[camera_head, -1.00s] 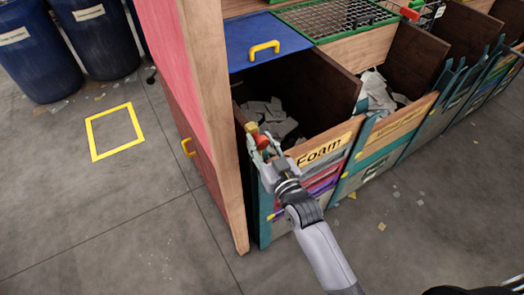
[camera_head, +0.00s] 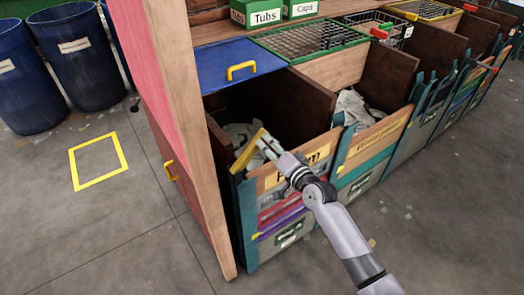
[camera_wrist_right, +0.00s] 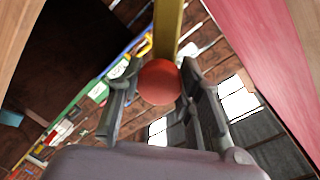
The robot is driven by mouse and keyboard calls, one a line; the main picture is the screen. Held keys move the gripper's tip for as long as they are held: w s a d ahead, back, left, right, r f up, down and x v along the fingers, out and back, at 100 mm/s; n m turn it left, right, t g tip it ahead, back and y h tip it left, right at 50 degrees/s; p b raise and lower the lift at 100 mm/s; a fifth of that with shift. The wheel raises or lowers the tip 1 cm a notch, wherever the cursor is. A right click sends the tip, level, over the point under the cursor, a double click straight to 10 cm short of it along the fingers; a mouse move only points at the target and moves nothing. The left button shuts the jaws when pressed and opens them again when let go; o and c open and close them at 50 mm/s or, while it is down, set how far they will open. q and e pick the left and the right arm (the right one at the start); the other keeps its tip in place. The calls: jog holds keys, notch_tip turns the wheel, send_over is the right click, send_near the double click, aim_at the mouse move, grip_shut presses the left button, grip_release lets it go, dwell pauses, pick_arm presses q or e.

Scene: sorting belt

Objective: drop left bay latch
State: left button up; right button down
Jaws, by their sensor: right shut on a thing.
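The left bay latch shows as a yellow bar (camera_head: 246,151) at the front left corner of the Foam bay (camera_head: 247,206), slanting up to the right. In the right wrist view the yellow bar (camera_wrist_right: 168,28) ends in a round red knob (camera_wrist_right: 159,82). My right gripper (camera_head: 266,143) reaches over the bay's front edge. Its fingers (camera_wrist_right: 159,90) are shut on the red knob, one on each side. The gripper hides the knob in the head view and covers part of the Foam label. My left gripper is not in view.
A wooden post (camera_head: 205,150) with a pink panel (camera_head: 148,70) stands just left of the bay. A blue lid (camera_head: 240,62) with a yellow handle lies behind it. More bays continue right.

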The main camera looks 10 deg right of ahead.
jog(key=w+d+f+m+y+b, duration=0.1)
jog(key=d+f+m+b, duration=0.2)
jog(key=f+m+b, duration=0.5)
jog(key=shift+w+d+f+g+b, duration=0.2)
jog(key=shift+w+f+g+b, duration=0.1)
jog(key=shift+f+b, duration=0.45)
jog(key=shift+s+f, duration=0.1)
jog(key=c, duration=1.1)
grip_release()
jog(key=v, duration=1.2)
